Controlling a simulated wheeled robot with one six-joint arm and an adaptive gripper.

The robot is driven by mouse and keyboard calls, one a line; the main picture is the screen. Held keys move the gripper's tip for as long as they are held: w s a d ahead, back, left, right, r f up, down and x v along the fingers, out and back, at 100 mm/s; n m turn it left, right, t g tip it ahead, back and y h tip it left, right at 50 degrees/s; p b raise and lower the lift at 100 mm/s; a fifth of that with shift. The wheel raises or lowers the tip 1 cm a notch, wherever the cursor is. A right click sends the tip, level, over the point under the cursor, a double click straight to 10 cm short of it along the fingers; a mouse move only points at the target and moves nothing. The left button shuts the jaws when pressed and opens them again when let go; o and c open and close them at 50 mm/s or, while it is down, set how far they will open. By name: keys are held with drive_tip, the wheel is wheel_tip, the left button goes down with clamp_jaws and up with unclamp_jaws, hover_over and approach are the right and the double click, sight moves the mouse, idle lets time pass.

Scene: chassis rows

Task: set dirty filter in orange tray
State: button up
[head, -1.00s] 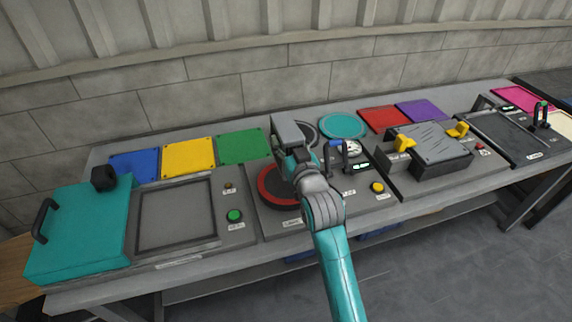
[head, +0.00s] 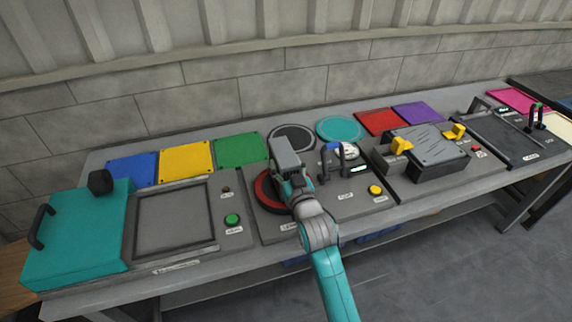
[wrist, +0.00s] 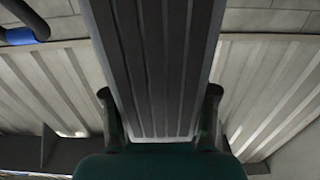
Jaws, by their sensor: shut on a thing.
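My gripper (wrist: 160,108) is shut on a grey ribbed block, which I take to be the dirty filter (wrist: 158,60). In the wrist view the filter stands between the two black fingers and fills the middle of the picture. In the head view the filter (head: 286,151) shows as a grey box at the end of my arm. It is held up over the bench, in front of the red-ringed disc (head: 268,196) and partly covering it. I see no orange tray in either view.
The grey bench (head: 250,261) carries a teal lidded box (head: 75,245), blue, yellow and green plates (head: 186,160), a teal disc (head: 340,128), black handles (head: 332,160) and a grey block with yellow clamps (head: 430,145). A wall stands behind. Open floor lies at the front right.

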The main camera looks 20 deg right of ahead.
drive_tip(key=o, duration=1.3)
drive_tip(key=shift+o, duration=0.2)
drive_tip(key=shift+r, duration=0.15)
drive_tip(key=s, duration=1.2)
